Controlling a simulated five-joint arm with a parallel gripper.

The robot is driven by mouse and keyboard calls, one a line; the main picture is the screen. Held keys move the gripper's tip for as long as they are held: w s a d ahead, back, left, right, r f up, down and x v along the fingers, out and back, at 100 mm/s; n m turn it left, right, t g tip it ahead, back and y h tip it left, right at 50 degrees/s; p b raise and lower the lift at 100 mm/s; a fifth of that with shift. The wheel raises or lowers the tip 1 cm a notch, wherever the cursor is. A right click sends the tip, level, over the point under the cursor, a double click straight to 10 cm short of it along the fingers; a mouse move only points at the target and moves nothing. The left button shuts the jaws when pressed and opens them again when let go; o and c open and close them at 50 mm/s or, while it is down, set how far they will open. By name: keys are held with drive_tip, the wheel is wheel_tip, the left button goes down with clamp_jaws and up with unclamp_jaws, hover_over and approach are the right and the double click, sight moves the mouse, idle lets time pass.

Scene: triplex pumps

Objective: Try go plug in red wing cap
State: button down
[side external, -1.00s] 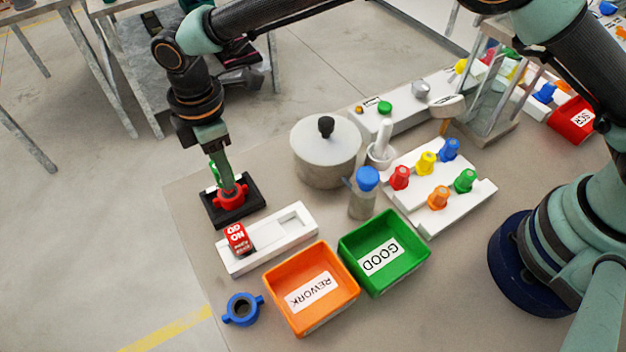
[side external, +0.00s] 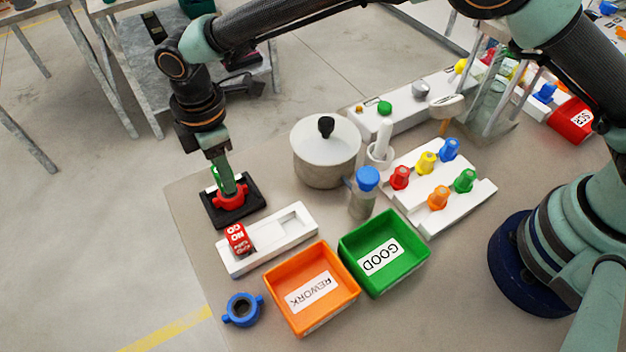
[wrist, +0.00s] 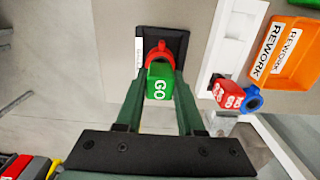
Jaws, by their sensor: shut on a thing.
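My gripper (side external: 228,186) is shut on the green GO plug gauge (wrist: 159,83), whose block sits between the fingertips in the wrist view. The red wing cap (side external: 231,199) sits in the black fixture (side external: 252,208) at the left of the table. It also shows in the wrist view (wrist: 160,48), just beyond the gauge. The gripper is directly over the cap, with the fingertips very close to it. The gauge's lower end is hidden, so I cannot tell how deep it is in the cap.
The white gauge holder (side external: 268,247) carries the red NO GO gauge (side external: 237,239) and has an empty slot. The orange REWORK bin (side external: 337,318), green GOOD bin (side external: 412,258) and blue wing cap (side external: 242,309) are nearby. A lidded pot (side external: 322,168) stands right of the fixture.

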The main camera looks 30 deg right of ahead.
drive_tip(key=shift+f, duration=0.5)
idle(0.5)
idle(0.5)
drive_tip(key=shift+c, duration=2.2)
unclamp_jaws()
drive_tip(key=shift+r, duration=0.1)
